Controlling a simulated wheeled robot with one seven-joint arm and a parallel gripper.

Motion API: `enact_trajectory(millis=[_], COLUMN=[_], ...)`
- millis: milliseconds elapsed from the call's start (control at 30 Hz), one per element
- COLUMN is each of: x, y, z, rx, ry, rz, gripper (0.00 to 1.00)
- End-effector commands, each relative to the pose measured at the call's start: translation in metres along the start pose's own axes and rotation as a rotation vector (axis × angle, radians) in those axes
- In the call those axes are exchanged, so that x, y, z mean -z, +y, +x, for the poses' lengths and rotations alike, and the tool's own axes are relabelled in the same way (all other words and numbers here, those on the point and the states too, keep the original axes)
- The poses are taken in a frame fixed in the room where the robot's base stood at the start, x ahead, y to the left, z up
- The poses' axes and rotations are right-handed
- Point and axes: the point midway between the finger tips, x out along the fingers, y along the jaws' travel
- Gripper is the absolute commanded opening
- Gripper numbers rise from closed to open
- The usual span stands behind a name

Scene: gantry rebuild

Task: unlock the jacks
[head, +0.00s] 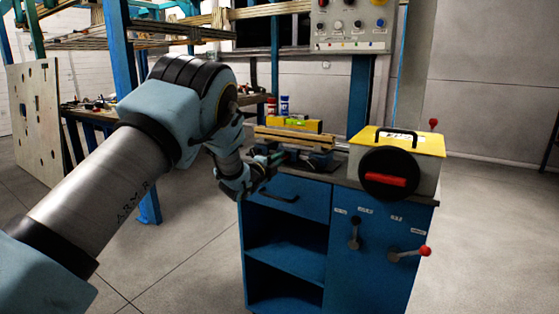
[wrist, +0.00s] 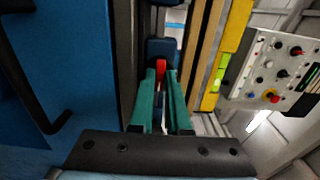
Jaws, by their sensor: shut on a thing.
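My gripper (head: 268,160) is at the left end of the blue cabinet's top, beside a dark blue clamp-like block (head: 305,160). In the wrist view its green fingers (wrist: 161,78) are shut on a small red lever (wrist: 161,65) in front of a blue block (wrist: 161,47). The head view does not show this red lever clearly. On the cabinet's front panel, a dark lever (head: 354,235) hangs down, and a lever with a red knob (head: 424,251) points right. Small labels are above them, too small to read.
A yellow-topped box (head: 425,142) with a black disc and red handle stands on the cabinet's right end. Wooden bars (head: 293,138) and a yellow level (head: 293,124) lie behind my gripper. A control panel (head: 350,25) hangs above. The floor at right is clear.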

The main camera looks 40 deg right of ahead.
Motion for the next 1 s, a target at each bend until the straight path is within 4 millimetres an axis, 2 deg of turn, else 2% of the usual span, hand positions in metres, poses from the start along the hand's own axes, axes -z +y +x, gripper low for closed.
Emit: enact_trajectory(millis=[467,667,1000], x=[-0.0007,-0.0011,-0.0015], y=[0.0021,0.0036,0.0040], z=[-0.0004,-0.0005,-0.0008], rx=[0.000,0.002,0.001], ry=[-0.001,-0.001,-0.002], rz=[-0.063,-0.193,-0.509], gripper=[0.00,0.00,0.00])
